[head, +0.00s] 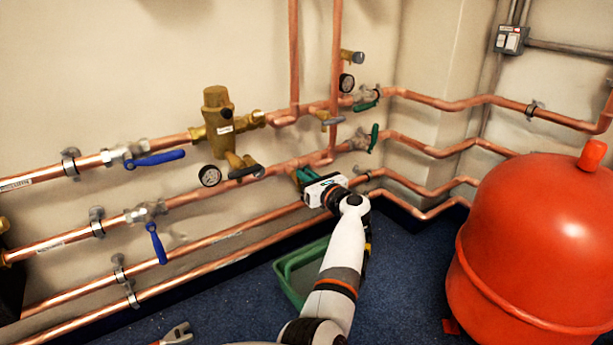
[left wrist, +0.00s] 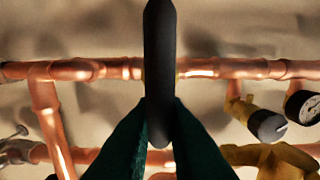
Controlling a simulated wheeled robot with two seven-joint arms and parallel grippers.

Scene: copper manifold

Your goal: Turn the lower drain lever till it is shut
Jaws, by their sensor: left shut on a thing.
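My left gripper (head: 302,178) reaches the lower copper pipe (head: 268,172), near the foot of a short vertical pipe. In the left wrist view its two dark green fingers (left wrist: 160,135) are shut on a dark grey lever (left wrist: 159,60), which I take as the lower drain lever. The lever stands straight up and down in that view and crosses in front of the copper pipe (left wrist: 215,68). In the head view my gripper hides the lever, and its valve body does not show clearly. My right gripper is not in view.
A gauge (head: 209,176) and a dark-capped brass fitting (head: 243,170) sit left of the gripper. Blue levers (head: 157,159) are further left, green levers (head: 374,138) to the right. A green tray (head: 284,278) lies on the floor. A red tank (head: 540,240) stands at right.

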